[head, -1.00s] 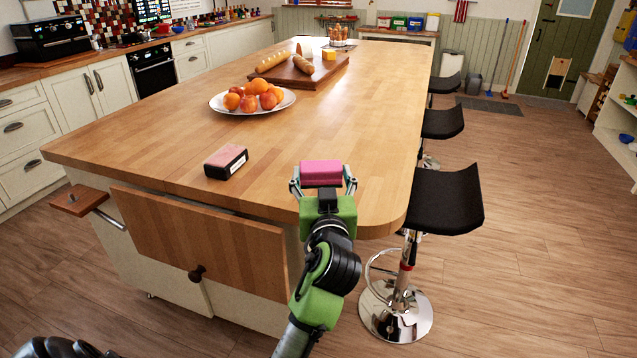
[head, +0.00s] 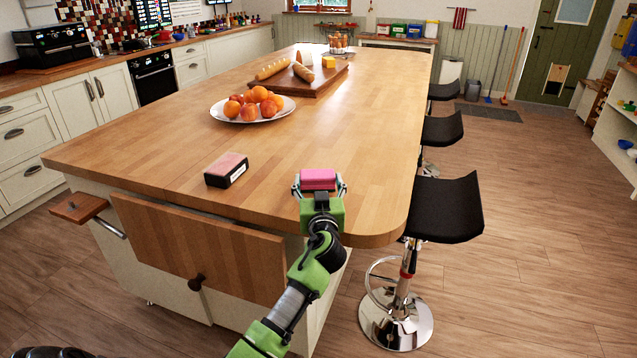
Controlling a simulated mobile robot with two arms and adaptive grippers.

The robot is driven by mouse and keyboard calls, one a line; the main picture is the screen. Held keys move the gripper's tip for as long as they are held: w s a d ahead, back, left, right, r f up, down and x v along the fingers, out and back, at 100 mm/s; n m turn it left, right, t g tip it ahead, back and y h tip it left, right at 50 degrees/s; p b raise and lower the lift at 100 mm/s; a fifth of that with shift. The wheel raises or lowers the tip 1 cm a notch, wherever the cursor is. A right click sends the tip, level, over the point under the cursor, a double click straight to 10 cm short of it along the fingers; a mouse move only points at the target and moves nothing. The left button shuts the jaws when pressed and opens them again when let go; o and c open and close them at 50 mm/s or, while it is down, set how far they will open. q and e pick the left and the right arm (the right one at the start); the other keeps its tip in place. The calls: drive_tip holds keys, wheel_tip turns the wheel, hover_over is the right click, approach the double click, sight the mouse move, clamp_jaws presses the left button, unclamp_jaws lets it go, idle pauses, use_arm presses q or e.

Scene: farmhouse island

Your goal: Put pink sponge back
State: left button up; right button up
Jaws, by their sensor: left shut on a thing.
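The pink sponge (head: 318,179) is a small bright pink block held over the near right part of the wooden island top. My left gripper (head: 319,187) is shut on it, with a finger at each side. Whether the sponge touches the wood or hangs just above it I cannot tell. A small block with a dull pink top and black sides (head: 227,169) lies on the island to the left of the gripper, apart from it. My right gripper is not in view.
The island top (head: 370,130) is bare around the sponge. Farther back are a plate of fruit (head: 218,106) and a board with bread (head: 322,84). Black stools (head: 447,208) line the right side. A hinged wooden panel (head: 200,245) hangs at the near end.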

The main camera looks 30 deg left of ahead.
use_arm(q)
drive_tip(key=shift+f, duration=0.1)
drive_tip(key=o, duration=0.9)
drive_tip(key=shift+r, duration=0.2)
drive_tip(key=shift+s+d+f, duration=0.1)
drive_tip(key=shift+s+d, duration=0.15)
drive_tip(key=v, duration=1.1)
drive_tip(key=shift+s+d, duration=0.1)
drive_tip(key=shift+s, duration=0.1)
